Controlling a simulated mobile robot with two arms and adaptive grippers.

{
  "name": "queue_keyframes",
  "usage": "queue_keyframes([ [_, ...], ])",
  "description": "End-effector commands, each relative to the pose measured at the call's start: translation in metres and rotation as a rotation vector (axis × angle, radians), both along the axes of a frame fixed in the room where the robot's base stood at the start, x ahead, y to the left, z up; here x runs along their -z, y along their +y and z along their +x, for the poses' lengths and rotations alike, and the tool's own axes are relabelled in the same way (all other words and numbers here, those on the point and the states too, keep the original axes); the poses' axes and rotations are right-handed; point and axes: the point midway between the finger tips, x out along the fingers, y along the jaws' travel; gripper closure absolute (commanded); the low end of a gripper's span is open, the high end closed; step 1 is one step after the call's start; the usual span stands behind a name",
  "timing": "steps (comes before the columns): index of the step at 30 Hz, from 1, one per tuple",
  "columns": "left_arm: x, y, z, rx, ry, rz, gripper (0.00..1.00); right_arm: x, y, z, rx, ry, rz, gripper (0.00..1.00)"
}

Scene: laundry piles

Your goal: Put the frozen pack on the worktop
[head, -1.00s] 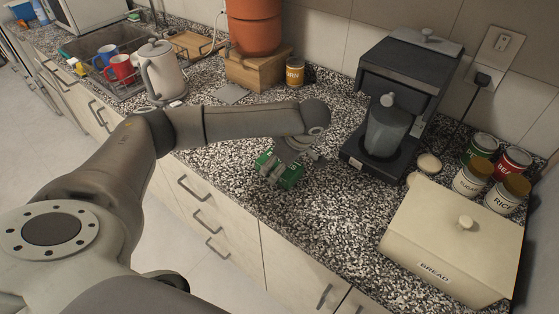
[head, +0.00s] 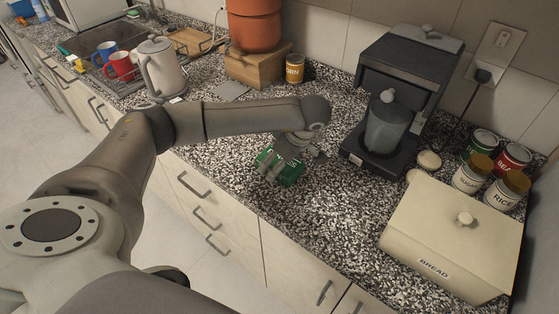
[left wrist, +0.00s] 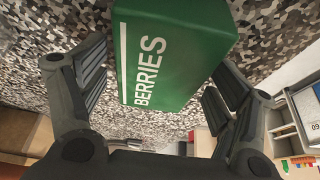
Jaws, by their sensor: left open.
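The frozen pack (head: 281,167) is a green box lying on the speckled worktop (head: 310,225), left of the coffee machine. In the left wrist view the pack (left wrist: 172,50) shows the word BERRIES. My left gripper (head: 283,160) is above the pack and partly hides it. In the left wrist view my left gripper (left wrist: 155,90) is open, with a finger on each side of the pack. A gap shows beside the left finger; the right finger is close to the pack's edge. My right gripper is not in view.
A coffee machine (head: 410,85) stands behind to the right. A bread bin (head: 455,240) and several cans (head: 490,170) are at the right. A kettle (head: 161,68), a wooden block (head: 258,72) and a sink with mugs are at the left. The worktop in front of the coffee machine is bare.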

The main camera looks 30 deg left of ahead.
Motion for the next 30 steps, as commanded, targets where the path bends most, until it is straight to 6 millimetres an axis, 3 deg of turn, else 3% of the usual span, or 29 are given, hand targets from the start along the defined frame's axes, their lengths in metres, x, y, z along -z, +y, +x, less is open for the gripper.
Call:
queue_keyframes([
  [9, -0.062, -0.028, 0.0, 0.004, -0.009, -0.004, 0.16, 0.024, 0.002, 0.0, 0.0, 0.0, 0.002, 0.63],
  [15, -0.094, -0.039, -0.001, 0.004, -0.007, -0.002, 0.16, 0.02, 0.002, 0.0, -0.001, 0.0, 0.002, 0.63],
  [22, -0.107, -0.045, -0.002, 0.002, -0.005, -0.001, 0.16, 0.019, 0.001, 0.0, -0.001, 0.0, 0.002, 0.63],
  [30, -0.109, -0.046, -0.003, 0.002, -0.002, -0.002, 0.16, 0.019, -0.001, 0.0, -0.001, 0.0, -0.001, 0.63],
])
